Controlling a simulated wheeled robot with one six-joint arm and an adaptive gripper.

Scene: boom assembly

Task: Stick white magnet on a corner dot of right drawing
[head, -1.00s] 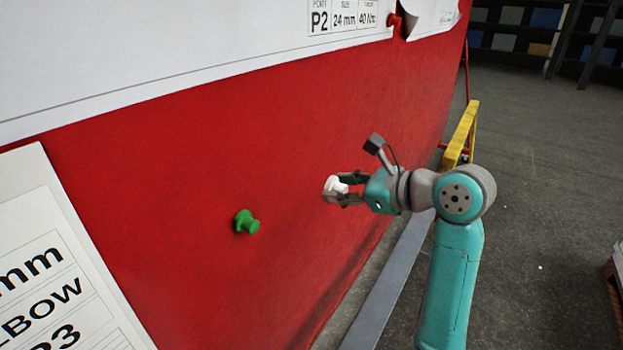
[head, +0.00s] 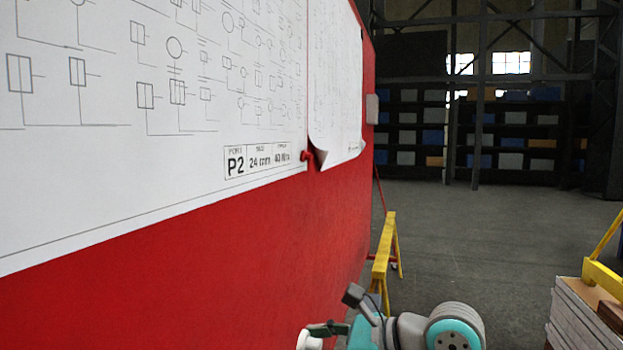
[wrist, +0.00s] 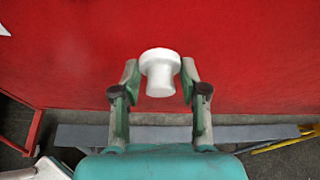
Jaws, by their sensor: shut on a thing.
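My gripper (wrist: 160,85) is shut on the white magnet (wrist: 160,70), which sticks out between the fingertips in front of the red panel. In the head view the white magnet (head: 309,340) shows at the bottom edge, and most of the gripper is cut off. The right drawing (head: 335,85) hangs on the red panel at the far end, with its lower left corner curled up. A red magnet (head: 307,155) sits beside that curl, at the lower right corner of the nearer drawing (head: 120,130). I cannot make out a corner dot.
The red panel (head: 240,250) is bare below the drawings. A yellow stand (head: 384,250) is beyond the panel's far end. A pallet stack (head: 580,320) is at the right. Open floor lies between them. A grey beam (wrist: 240,133) runs below the panel.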

